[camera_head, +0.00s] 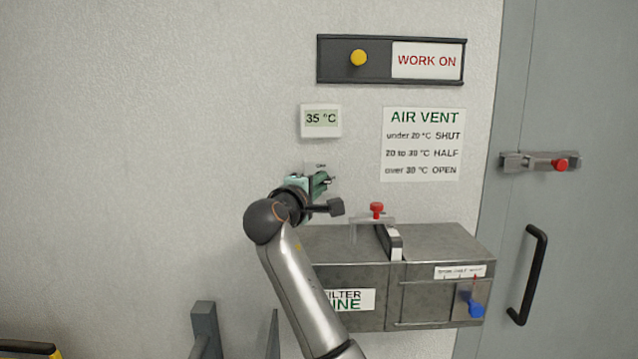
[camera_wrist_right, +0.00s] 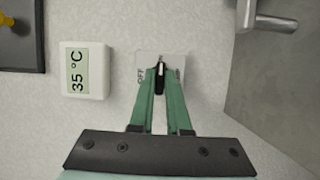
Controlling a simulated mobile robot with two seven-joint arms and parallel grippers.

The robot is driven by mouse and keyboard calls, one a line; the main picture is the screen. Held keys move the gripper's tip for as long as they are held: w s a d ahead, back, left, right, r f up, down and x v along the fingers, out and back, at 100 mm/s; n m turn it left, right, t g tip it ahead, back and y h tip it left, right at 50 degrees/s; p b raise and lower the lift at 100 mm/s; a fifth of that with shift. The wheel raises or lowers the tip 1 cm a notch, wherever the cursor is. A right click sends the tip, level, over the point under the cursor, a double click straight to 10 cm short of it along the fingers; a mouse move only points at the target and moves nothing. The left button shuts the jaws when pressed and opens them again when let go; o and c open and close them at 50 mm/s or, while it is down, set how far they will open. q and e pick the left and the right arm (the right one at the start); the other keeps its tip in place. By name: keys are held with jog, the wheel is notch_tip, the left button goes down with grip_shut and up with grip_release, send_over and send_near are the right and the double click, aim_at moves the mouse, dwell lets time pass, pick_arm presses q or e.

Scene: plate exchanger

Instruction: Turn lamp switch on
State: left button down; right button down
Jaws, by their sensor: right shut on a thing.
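The lamp switch (camera_wrist_right: 160,67) is a small dark lever on a white wall plate (camera_wrist_right: 147,61), marked OFF on one side in the right wrist view. The marking on the other side is mostly hidden by a finger. My right gripper (camera_wrist_right: 160,76) has its green fingers shut on the switch lever. In the head view my right gripper (camera_head: 320,184) is at the wall plate (camera_head: 318,168), just below the thermometer, and covers most of it. I cannot tell for sure which way the lever points. My left gripper is not in view.
A 35 °C display (camera_head: 320,120) hangs above the switch. A dark panel (camera_head: 333,75) with a yellow knob and a WORK ON sign is higher up. A metal filter box (camera_head: 425,245) stands out below right, with a red knob (camera_head: 376,209) on top. A grey door (camera_head: 575,80) is at right.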

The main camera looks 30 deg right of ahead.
dwell(0.3)
jog(key=c, duration=0.9)
grip_release()
jog(key=b+v, duration=0.2)
jog(key=v, duration=1)
jog(key=shift+s+a+b, duration=0.15)
jog(key=shift+a+b, duration=0.05)
jog(key=shift+b, duration=0.2)
